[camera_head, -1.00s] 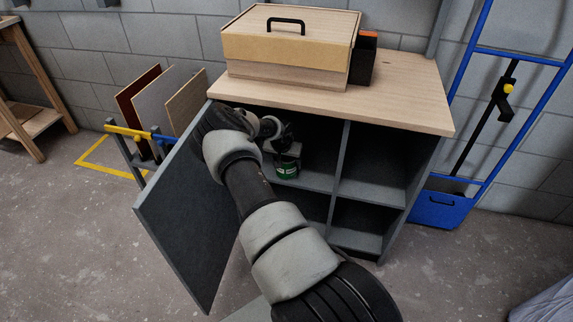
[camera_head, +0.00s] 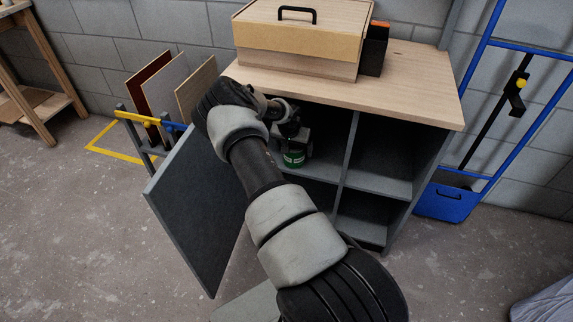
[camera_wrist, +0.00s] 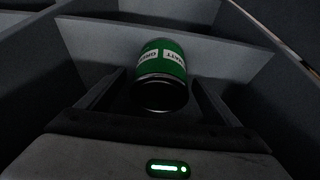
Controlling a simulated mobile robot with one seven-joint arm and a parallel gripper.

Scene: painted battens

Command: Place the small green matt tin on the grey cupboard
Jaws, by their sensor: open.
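The small green matt tin (camera_head: 294,158) is in the upper left compartment of the grey cupboard (camera_head: 375,183), low under my gripper (camera_head: 293,147). In the wrist view the tin (camera_wrist: 161,66) shows a white label, a silver rim and a dark near end. My gripper's two fingers (camera_wrist: 160,82) lie on either side of it, with a gap visible beside the right one. The jaws are open around the tin. My gripper hides the tin's upper part in the head view. The cupboard has a pale wooden top (camera_head: 420,100).
The cupboard's open door (camera_head: 195,210) stands at the left beside my arm. A wooden box (camera_head: 300,45) and a dark orange-topped holder (camera_head: 375,50) stand on the top; its right part is bare. A panel rack (camera_head: 140,135) is at left, a blue trolley (camera_head: 445,200) at right.

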